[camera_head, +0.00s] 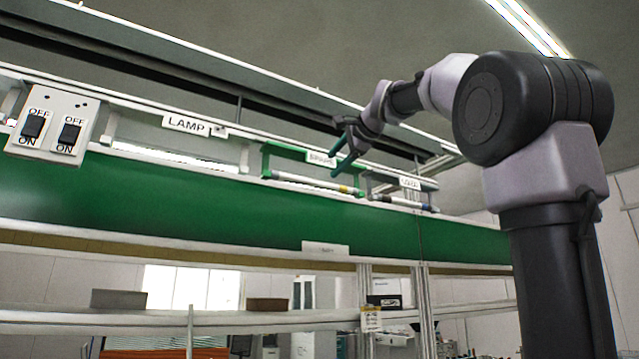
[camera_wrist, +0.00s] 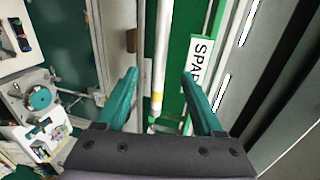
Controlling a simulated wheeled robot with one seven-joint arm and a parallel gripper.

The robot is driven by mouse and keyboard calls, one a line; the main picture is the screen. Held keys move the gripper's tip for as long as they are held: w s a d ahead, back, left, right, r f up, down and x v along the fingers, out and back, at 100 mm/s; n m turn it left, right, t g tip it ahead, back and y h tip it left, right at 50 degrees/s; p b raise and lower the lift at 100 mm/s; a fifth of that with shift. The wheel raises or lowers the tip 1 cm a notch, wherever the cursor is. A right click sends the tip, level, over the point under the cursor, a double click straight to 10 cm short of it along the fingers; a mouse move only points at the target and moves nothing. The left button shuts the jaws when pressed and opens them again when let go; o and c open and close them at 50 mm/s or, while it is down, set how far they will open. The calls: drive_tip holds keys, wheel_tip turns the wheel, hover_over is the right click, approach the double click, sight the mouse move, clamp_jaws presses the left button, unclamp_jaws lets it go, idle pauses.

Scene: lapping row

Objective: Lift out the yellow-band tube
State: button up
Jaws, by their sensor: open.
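The yellow-band tube (camera_head: 305,182) is a slim white tube lying lengthwise in a green holder (camera_head: 266,160) on the shelf ledge. Its yellow band is near its right end in the head view. In the wrist view the white tube (camera_wrist: 161,50) runs down from the top edge, with the yellow band between my fingers' sides. My gripper (camera_head: 338,162) has teal fingers and is at the right part of the green holder; in the wrist view my gripper (camera_wrist: 160,75) is open, one finger on each side of the tube's line. I cannot tell the remaining gap in depth.
A label reading SPARE (camera_wrist: 199,60) is close to the right finger. A second tube (camera_head: 402,202) lies in a grey holder to the right. A LAMP label (camera_head: 186,125) and a switch box (camera_head: 48,125) are to the left. A green panel (camera_head: 200,205) runs below.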

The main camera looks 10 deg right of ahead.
sight(318, 182)
drive_tip(key=x, duration=1)
drive_tip(key=shift+w+d+r, duration=0.1)
drive_tip(key=shift+w+d, duration=0.05)
drive_tip(key=shift+w, duration=0.05)
clamp_jaws()
